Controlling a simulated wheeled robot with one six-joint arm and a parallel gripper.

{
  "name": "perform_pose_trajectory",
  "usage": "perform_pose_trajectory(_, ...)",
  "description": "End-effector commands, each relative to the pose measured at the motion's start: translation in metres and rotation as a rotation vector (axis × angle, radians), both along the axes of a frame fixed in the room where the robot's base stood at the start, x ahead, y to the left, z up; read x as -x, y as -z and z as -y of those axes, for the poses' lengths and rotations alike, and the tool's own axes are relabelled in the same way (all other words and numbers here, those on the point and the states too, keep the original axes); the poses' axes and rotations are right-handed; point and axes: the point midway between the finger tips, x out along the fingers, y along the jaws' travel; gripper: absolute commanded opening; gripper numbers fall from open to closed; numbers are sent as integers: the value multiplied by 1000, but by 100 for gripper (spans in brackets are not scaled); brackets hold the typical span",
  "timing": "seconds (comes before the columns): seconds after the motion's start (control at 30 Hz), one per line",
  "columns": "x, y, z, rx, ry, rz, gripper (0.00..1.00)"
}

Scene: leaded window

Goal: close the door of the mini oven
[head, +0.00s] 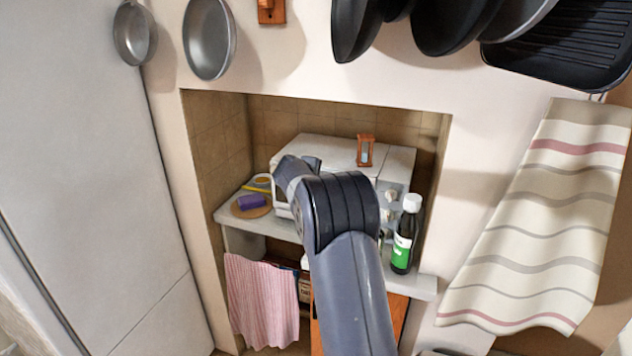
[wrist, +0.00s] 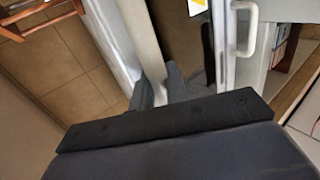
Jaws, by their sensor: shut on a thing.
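The white mini oven (head: 330,150) stands in the tiled niche on a pale shelf, partly hidden behind my arm. Its door (head: 282,208) shows as a white piece at the oven's front left and looks open, though my arm hides much of it. In the wrist view my gripper (wrist: 158,90) has its dark fingers on either side of a narrow white strip, seemingly the door's edge (wrist: 143,42). A dark gap lies right of that strip. A white handle (wrist: 250,30) shows at the upper right. The fingertips are hidden in the head view.
A wooden hourglass (head: 365,150) stands on the oven. A dark bottle (head: 405,236) with a green label stands at right on the shelf. A purple sponge (head: 252,201) lies on a round board (head: 240,211) at left. A pink striped cloth (head: 262,300) hangs below.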

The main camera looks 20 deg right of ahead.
Motion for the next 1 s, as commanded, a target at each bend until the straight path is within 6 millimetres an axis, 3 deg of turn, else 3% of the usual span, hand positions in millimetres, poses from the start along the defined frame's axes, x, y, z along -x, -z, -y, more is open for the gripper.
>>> perform_pose_trajectory(0.23, -1, -3, 1, 3, 0, 5, 0)
perform_pose_trajectory(0.27, -1, -3, 1, 3, 0, 5, 17)
perform_pose_trajectory(0.3, -1, -3, 1, 3, 0, 5, 20)
perform_pose_trajectory(0.67, 8, -10, -8, 3, -1, 8, 21)
perform_pose_trajectory(1.0, 44, -41, -45, 3, -2, 6, 21)
